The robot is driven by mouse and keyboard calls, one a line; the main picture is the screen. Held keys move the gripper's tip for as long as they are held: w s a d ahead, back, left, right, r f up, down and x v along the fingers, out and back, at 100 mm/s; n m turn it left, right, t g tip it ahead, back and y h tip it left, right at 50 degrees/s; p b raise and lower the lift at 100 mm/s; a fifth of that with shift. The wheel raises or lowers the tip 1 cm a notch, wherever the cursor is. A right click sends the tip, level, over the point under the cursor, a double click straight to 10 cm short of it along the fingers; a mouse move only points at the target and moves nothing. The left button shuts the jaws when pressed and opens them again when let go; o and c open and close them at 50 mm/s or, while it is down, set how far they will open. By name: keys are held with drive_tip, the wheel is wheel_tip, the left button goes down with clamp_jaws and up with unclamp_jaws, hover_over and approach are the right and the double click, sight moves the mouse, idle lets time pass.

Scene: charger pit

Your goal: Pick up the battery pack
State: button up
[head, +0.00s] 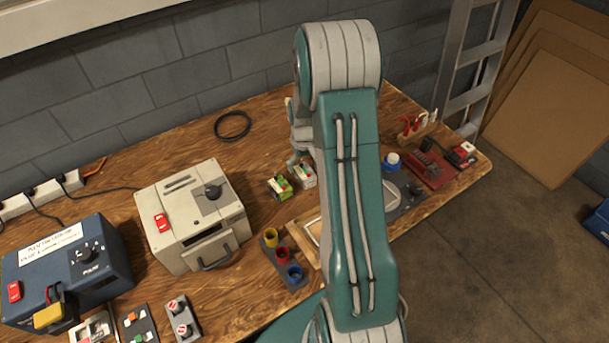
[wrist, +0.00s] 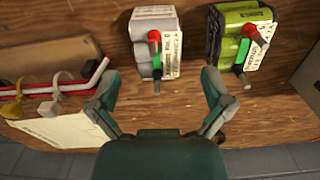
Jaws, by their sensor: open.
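Two battery-like packs stand close together on the wooden bench; I cannot tell which one the task means. The grey pack (wrist: 146,24) has red and green parts and a white label on its front, and it also shows in the head view (head: 304,177). The green pack (wrist: 234,30), with similar red and green parts and a label, is to its right in the wrist view and left of it in the head view (head: 279,187). My gripper (wrist: 161,78) is open and empty, its fingers spread just short of the grey pack. In the head view my arm partly hides it.
A beige box with a dial (head: 195,215) and a blue box (head: 68,270) stand on the left. A rack of coloured cups (head: 283,258) sits near the front edge. Bare wood surrounds the packs.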

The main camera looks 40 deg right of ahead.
sight(305, 170)
drive_tip(key=f, duration=0.4)
drive_tip(key=shift+d, duration=0.3)
drive_tip(key=shift+f, duration=0.45)
drive_tip(key=shift+a, duration=0.1)
drive_tip(key=c, duration=1.3)
drive_tip(key=shift+o, duration=0.2)
